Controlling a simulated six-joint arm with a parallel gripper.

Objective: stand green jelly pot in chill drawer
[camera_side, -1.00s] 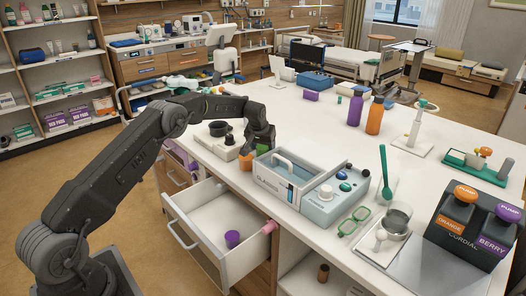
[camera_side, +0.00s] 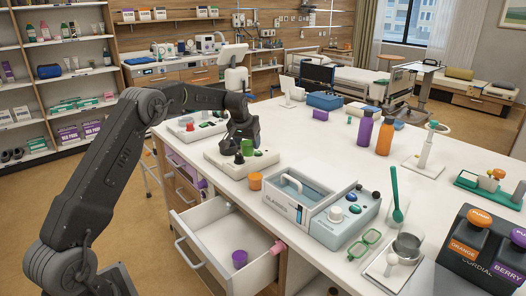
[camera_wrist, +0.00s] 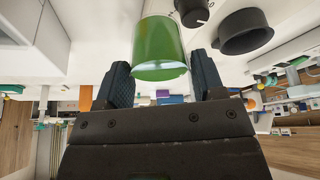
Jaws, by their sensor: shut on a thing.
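The green jelly pot (camera_side: 249,146) is at my gripper (camera_side: 244,142), above or in front of a white device on the counter in the side view. In the wrist view the green pot (camera_wrist: 160,45) sits between the two dark fingers of my gripper (camera_wrist: 163,82), which is shut on it. The chill drawer (camera_side: 205,214) is open below the counter's front edge, nearer the camera than my gripper. A purple pot (camera_side: 240,259) stands inside it towards the front right, and the rest of its floor looks bare.
An orange pot (camera_side: 255,181) stands on the counter near the drawer. The white device (camera_side: 225,160) is under my gripper. A clear-lidded box (camera_side: 290,195) marked GLASSES stands right of the orange pot. A pink cylinder (camera_side: 277,248) is at the drawer's right wall.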

